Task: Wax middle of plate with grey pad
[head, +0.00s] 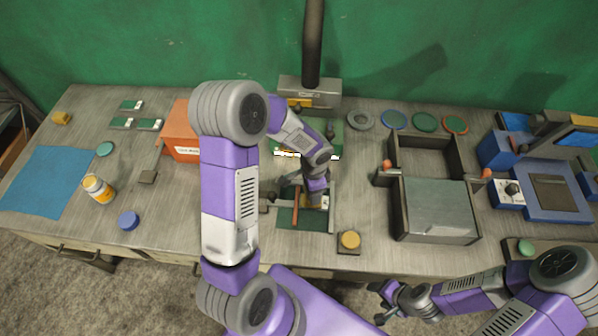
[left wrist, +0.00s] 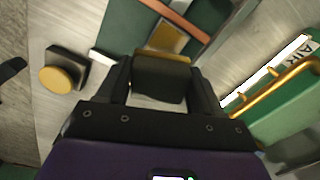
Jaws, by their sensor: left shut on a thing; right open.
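My left gripper (head: 317,198) is over the middle of the table and shut on a dark grey block-like pad (left wrist: 162,78), with a yellowish strip along its far edge. In the left wrist view the pad sits between both fingers. Just beyond it is a dark green plate (left wrist: 128,22) with an orange-brown strip and a brass-coloured patch (left wrist: 166,38). The plate also shows in the head view (head: 286,216), partly hidden by the gripper. I cannot tell whether the pad touches it. My right gripper (head: 384,303) is open and empty, off the table's front edge.
A dark block with a round yellow top (head: 349,240) stands right of the plate. An orange box (head: 180,130) is at left, partly behind my arm. A blue cloth (head: 48,180) lies far left.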

